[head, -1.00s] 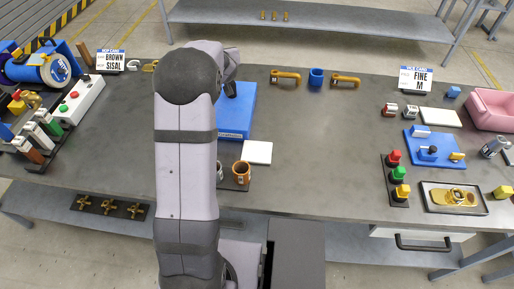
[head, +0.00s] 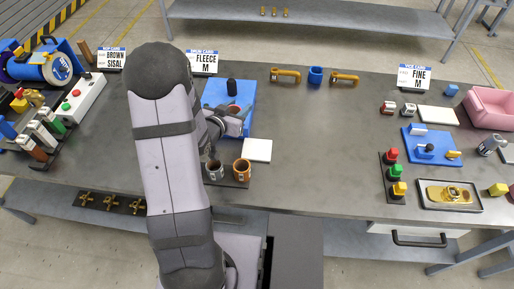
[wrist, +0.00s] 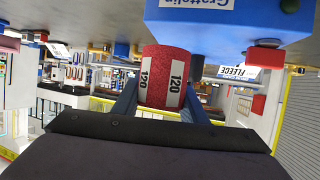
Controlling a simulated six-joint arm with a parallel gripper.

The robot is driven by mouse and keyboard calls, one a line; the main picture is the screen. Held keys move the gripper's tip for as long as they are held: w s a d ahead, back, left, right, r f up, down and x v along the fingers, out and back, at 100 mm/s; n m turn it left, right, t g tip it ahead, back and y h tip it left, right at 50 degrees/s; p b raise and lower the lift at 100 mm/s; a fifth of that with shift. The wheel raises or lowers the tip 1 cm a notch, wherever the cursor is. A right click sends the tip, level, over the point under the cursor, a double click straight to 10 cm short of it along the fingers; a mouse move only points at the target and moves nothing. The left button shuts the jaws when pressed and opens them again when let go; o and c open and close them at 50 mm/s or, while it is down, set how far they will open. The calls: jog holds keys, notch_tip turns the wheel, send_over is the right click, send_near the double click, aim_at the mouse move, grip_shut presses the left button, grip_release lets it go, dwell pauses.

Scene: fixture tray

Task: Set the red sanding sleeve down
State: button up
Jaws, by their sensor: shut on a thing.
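The red sanding sleeve (wrist: 166,75) is a short red cylinder with white "120" labels. In the wrist view it sits between the two blue fingers of my gripper (wrist: 160,103), which is shut on it. In the head view my gripper (head: 226,122) is by the near part of the blue machine block (head: 214,92), and only a bit of red shows there. The block (wrist: 225,22) also fills the top of the wrist view, close to the sleeve. I cannot tell whether the sleeve touches anything below it.
A grey cup (head: 214,171) and an orange-brown cup (head: 242,170) stand on a dark mat nearer me. A white pad (head: 257,150) lies right of them. The "FLEECE M" card (head: 203,62) stands behind the block. The bench between the pad and the button stand (head: 394,172) is clear.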

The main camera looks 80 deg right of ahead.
jog(key=s+a+r+m+g, duration=0.1)
jog(key=s+a, duration=0.2)
jog(key=s, duration=0.5)
jog(key=shift+s+r+m+g, duration=0.15)
jog(key=shift+r+m+g, duration=0.15)
jog(key=shift+g, duration=0.1)
jog(key=shift+f, duration=0.1)
jog(key=shift+f+p, duration=0.5)
jog(key=shift+f, duration=2.55)
jog(key=shift+f, duration=0.1)
jog(key=shift+f+p, duration=0.4)
jog(key=shift+f, duration=1.4)
jog(key=shift+f, duration=0.1)
